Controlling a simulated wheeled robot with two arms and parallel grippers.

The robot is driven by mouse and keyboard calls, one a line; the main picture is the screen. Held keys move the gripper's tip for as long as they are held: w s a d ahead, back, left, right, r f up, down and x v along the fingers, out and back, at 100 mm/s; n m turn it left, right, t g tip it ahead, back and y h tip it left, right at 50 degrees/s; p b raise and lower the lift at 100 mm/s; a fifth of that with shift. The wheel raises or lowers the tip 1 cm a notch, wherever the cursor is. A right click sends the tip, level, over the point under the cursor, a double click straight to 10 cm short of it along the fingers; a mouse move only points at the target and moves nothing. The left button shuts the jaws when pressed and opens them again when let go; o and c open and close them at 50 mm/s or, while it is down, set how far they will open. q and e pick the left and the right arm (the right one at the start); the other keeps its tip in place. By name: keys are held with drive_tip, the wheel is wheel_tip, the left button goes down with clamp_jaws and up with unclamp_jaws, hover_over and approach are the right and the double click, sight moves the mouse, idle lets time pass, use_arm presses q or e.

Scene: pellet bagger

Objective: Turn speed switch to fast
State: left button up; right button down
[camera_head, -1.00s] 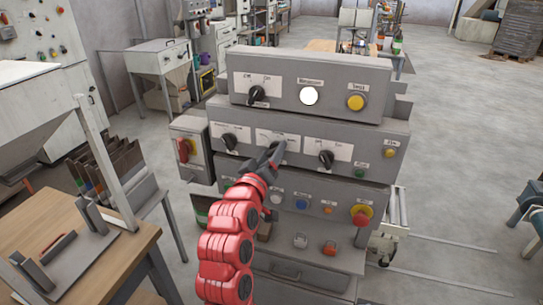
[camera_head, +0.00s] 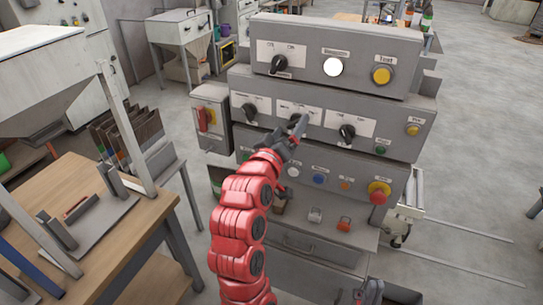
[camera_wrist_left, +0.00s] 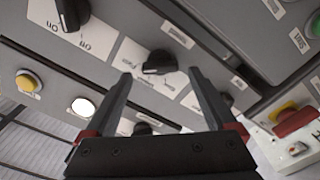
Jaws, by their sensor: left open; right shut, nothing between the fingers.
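The speed switch is a black rotary knob (camera_wrist_left: 158,62) on a white label that reads "Fast" on one side. In the left wrist view it sits between and just beyond my left gripper's (camera_wrist_left: 160,75) spread fingertips; I cannot tell whether they touch it. In the head view, my left gripper (camera_head: 298,128) is at the middle of the panel's centre row and largely hides this knob. My right gripper (camera_head: 372,292) shows only partly at the bottom edge, apart from the panel, with nothing seen in it.
Other black knobs flank it to the left (camera_head: 249,110) and right (camera_head: 347,132). A red emergency stop (camera_head: 379,192) is lower right, and a red switch box (camera_head: 206,118) is at the left. A wooden table (camera_head: 120,235) stands left of my arm.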

use_arm(q)
drive_tip(key=p+v, duration=1.5)
drive_tip(key=p, duration=0.5)
drive_tip(key=shift+s, duration=0.3)
drive_tip(key=shift+a, duration=0.1)
